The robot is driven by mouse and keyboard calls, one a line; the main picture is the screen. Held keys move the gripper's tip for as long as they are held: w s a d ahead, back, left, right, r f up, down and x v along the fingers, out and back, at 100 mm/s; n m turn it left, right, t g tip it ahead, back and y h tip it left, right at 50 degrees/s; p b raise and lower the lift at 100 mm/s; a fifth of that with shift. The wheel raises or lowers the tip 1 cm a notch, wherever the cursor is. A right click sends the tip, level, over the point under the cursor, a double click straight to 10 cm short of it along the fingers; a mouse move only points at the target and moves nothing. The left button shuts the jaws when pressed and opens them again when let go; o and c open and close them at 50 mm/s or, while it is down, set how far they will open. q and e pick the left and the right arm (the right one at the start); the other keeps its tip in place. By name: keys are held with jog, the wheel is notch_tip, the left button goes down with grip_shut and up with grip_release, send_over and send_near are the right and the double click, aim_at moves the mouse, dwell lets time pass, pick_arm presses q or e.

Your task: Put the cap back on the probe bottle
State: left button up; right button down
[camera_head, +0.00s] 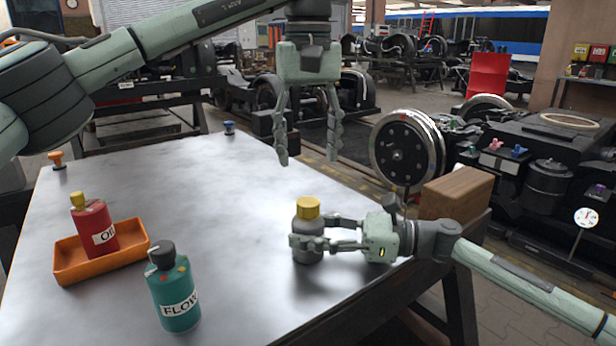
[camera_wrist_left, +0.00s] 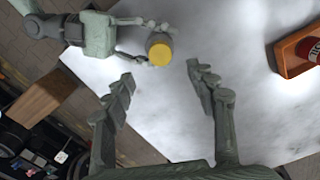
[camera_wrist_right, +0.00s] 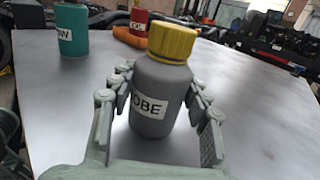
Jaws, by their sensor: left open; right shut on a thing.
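The grey probe bottle (camera_head: 308,246) stands upright near the table's right edge with a yellow cap (camera_head: 308,207) on its top. In the right wrist view the bottle (camera_wrist_right: 160,98) shows a white label ending in "OBE", and the yellow cap (camera_wrist_right: 173,43) sits on its neck; I cannot tell how tightly. My right gripper (camera_head: 310,243) is shut around the bottle's body from the right. My left gripper (camera_head: 308,160) is open and empty, pointing down above and behind the bottle. In the left wrist view the cap (camera_wrist_left: 160,53) shows beyond the open fingers.
A red oil bottle (camera_head: 95,228) stands in an orange tray (camera_head: 78,268) at left. A teal FLOW bottle (camera_head: 174,300) stands at front. Two small stamps, orange (camera_head: 57,160) and blue (camera_head: 229,128), stand at the back. A wooden block (camera_head: 456,193) lies at the right edge. The table's middle is clear.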

pick_arm(q)
notch_tip(320, 180, up, 4)
jog(key=shift+f, duration=0.2)
pick_arm(e)
jog(key=c, duration=0.7)
grip_release()
jog(key=d, duration=0.4)
jog(key=s+d, duration=0.1)
jog(key=d, duration=0.3)
jog(key=s+d, duration=0.1)
jog(key=d, duration=0.3)
